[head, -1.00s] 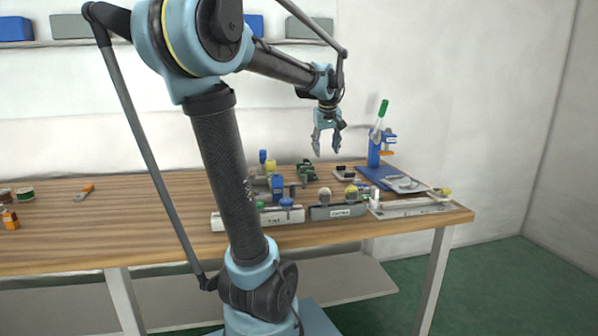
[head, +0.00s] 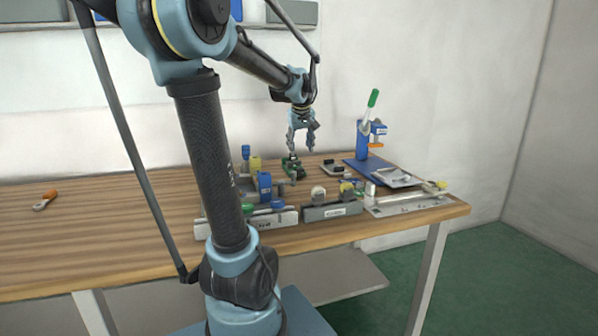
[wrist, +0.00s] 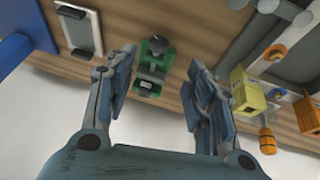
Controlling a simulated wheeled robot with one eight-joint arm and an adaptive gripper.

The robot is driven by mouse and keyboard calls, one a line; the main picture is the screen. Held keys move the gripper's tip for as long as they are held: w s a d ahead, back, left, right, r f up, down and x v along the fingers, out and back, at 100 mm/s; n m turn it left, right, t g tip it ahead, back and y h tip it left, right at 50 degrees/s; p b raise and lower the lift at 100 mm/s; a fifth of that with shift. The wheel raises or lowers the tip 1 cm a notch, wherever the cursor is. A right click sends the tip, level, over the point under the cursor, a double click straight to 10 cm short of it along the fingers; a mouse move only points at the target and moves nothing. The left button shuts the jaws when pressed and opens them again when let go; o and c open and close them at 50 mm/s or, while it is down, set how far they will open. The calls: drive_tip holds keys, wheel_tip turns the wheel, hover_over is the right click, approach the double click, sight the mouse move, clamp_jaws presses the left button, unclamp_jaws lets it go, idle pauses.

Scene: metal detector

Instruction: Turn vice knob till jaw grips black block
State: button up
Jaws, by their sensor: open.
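A small green vice (head: 292,167) stands on the workbench, right below my gripper in the head view. In the wrist view the green vice (wrist: 160,74) shows between my fingers, farther off along the bench. A dark round knob (wrist: 158,46) is at its upper end. A small black block (wrist: 146,87) with a pale mark shows at its lower end; I cannot tell whether the jaw touches it. My gripper (head: 300,148) points down, open and empty, above the vice. Both fingers of the gripper (wrist: 163,75) are spread wide and appear apart from the vice.
The wooden bench (head: 110,235) is mostly clear at left. A blue press (head: 366,142) with a green handle stands right of the vice. Grey fixtures (head: 333,210) line the front edge. Yellow blocks (wrist: 249,98) lie right of the vice in the wrist view.

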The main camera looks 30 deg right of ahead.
sight(300, 170)
drive_tip(key=x, duration=1.2)
drive_tip(key=shift+d+f, duration=0.15)
drive_tip(key=shift+f, duration=0.15)
drive_tip(key=c, duration=1.1)
drive_tip(key=shift+o, duration=0.2)
drive_tip(key=shift+a, duration=0.2)
drive_tip(key=shift+d, duration=0.15)
